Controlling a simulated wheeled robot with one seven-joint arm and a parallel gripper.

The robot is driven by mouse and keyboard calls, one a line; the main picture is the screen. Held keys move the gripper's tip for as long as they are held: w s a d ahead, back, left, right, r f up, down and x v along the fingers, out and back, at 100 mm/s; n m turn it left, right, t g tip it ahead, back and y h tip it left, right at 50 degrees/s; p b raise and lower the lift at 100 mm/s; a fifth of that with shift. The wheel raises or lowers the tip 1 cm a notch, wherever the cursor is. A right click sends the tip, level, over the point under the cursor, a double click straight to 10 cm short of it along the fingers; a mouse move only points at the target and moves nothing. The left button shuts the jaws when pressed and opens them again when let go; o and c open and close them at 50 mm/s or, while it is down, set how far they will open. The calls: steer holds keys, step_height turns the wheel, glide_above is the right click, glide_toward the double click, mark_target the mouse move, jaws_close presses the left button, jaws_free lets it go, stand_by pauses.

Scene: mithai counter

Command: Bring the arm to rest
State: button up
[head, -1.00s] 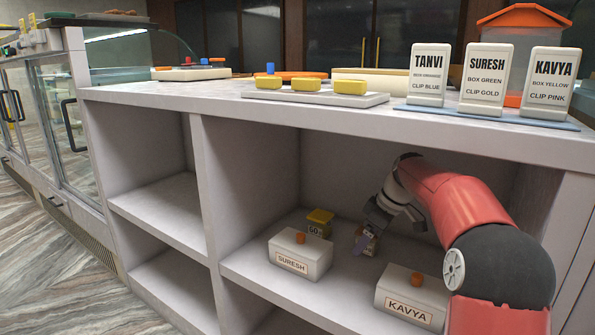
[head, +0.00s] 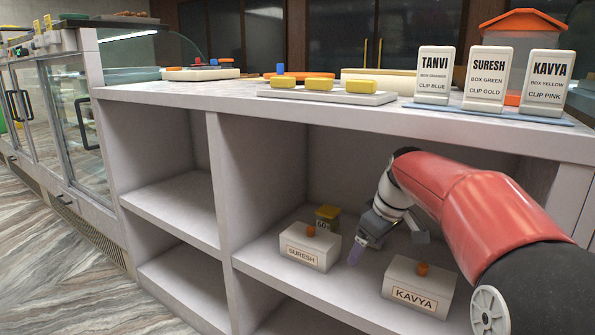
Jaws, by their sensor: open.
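My gripper (head: 364,243) is inside the right-hand cubby of the counter, low over its shelf (head: 345,290), between the SURESH box and the KAVYA box. Its fingers point down and to the left, and it is open. I see nothing held between the fingers. My red and white arm reaches in from the right edge of the picture and is bent, not folded back.
The white SURESH box (head: 310,250) and KAVYA box (head: 415,290) have orange knobs. A small yellow-topped box (head: 327,216) stands behind. Name cards TANVI (head: 435,75), SURESH (head: 487,80) and KAVYA (head: 545,84) stand on top.

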steer(key=s+f+m+t+h, duration=0.15)
steer(key=s+m, duration=0.25)
steer(key=s, duration=1)
steer(key=s+f+m+t+h, duration=0.1)
steer(key=s+f+m, duration=0.25)
steer(key=s, duration=1.05)
step_height(320, 180, up, 7)
steer(key=m+p, duration=0.1)
steer(key=p, duration=0.6)
steer(key=shift+s, duration=0.2)
